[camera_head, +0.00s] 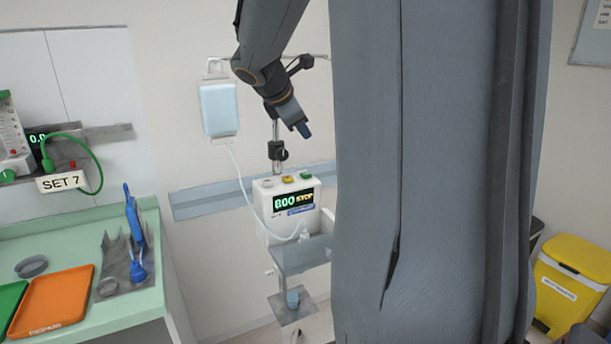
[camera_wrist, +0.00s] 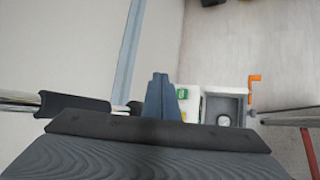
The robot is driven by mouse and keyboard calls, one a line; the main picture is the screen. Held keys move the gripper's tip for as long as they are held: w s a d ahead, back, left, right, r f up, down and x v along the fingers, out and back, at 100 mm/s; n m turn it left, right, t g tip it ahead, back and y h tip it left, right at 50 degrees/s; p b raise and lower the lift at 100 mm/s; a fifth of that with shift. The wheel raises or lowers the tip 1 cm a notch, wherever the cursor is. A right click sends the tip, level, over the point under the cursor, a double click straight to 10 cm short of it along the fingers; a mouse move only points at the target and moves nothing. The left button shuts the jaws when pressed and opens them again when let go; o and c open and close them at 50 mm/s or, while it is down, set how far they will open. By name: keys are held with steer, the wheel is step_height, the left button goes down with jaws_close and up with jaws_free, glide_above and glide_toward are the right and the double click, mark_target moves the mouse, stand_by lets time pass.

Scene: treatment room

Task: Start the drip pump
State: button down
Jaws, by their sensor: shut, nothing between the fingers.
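A pole clamp (camera_head: 277,151) rises behind the pump. A green-topped counter (camera_head: 120,303) at left holds an orange tray (camera_head: 52,302) and a grey holder with blue tools. A yellow bin (camera_head: 574,287) stands at right.

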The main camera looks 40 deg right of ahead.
steer(key=b, duration=0.6)
glide_above(304, 175)
step_height(304, 175, down, 7)
steer(key=shift+f, duration=0.2)
steer(key=shift+f+b, duration=0.45)
steer(key=shift+b, duration=0.05)
steer(key=shift+f, duration=0.1)
stand_by(1.1)
steer(key=shift+f, duration=0.35)
steer(key=shift+f+b, duration=0.45)
steer(key=shift+b, duration=0.1)
stand_by(0.6)
steer(key=shift+r, duration=0.1)
steer(key=shift+r+p, duration=0.8)
steer(key=shift+p, duration=0.05)
